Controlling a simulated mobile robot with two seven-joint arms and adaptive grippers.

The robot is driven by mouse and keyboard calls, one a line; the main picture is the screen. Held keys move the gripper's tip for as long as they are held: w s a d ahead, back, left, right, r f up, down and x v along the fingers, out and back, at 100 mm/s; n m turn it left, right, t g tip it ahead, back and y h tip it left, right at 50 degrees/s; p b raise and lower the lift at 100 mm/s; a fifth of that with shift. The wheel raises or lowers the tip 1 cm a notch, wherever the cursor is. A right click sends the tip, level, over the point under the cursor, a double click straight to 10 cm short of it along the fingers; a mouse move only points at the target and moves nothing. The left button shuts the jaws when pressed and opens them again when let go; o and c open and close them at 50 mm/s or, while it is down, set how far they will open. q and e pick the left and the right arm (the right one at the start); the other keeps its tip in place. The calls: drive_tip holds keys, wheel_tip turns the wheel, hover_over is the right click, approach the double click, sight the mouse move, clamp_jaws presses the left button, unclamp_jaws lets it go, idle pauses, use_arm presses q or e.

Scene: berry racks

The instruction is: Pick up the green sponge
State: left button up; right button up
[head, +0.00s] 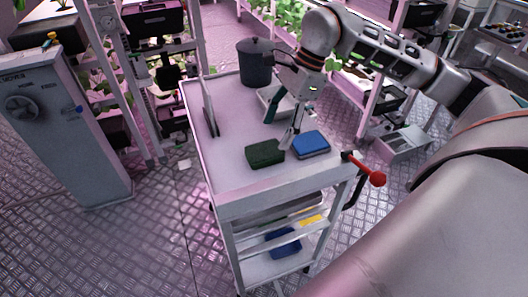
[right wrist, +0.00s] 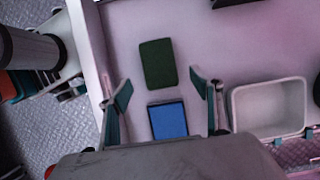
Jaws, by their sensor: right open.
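The green sponge (head: 265,153) is a dark green block lying flat on the top of the white cart (head: 232,178), near its front edge. A blue sponge (head: 311,145) lies just to its right. In the right wrist view, the green sponge (right wrist: 158,63) is ahead of the blue one (right wrist: 168,120). My right gripper (head: 281,128) is open and empty above the cart top, just behind the two sponges in the head view. In the right wrist view its fingers (right wrist: 162,88) spread on either side of the sponges, apart from them. My left gripper is not in view.
A white tray (right wrist: 268,108) stands on the cart beside the right finger. A dark bucket (head: 255,62) stands at the cart's back, and a thin upright panel (head: 210,108) at its left. A red-knobbed lever (head: 376,179) sticks out at the front right corner.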

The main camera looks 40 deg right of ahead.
sight(267, 149)
drive_tip(key=x, duration=0.6)
drive_tip(key=shift+a+f, duration=0.25)
drive_tip(key=shift+f, duration=0.1)
drive_tip(key=c, duration=0.8)
